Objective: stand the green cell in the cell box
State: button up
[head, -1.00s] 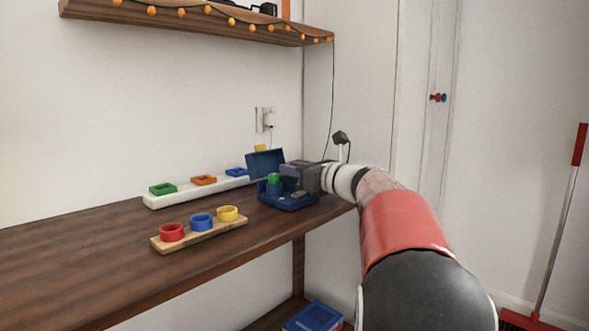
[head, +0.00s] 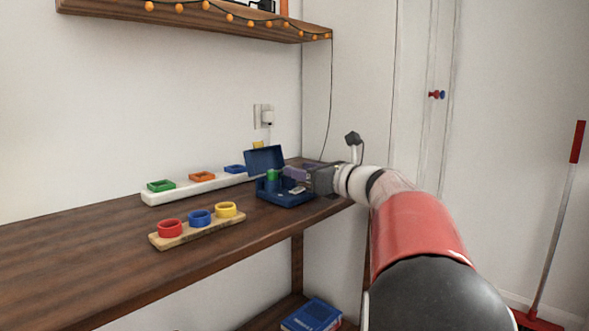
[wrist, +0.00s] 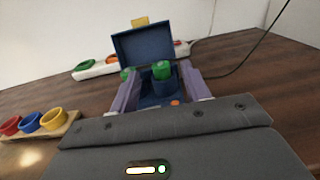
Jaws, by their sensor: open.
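The cell box (head: 285,200) is dark blue, with its lid (head: 264,160) open at the back, near the table's right end. The green cell (head: 272,175) is upright in a round blue holder in the box, its green top showing above the rim. The wrist view also shows the green cell (wrist: 161,70) and the open lid (wrist: 150,43) behind it. My gripper (head: 287,172) is open, its purple fingers apart to the left and right of the cell in the wrist view (wrist: 160,80). No finger visibly touches the cell; the cell's lower part is hidden.
A wooden strip (head: 190,238) with red, blue and yellow rings lies front left of the box. A white strip (head: 190,191) with green, orange and blue square rings lies behind it. A yellow block (head: 258,145) shows behind the lid. The table's left part is clear.

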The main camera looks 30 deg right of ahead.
jog(key=v, duration=0.4)
jog(key=shift+s, duration=0.15)
dwell(0.4)
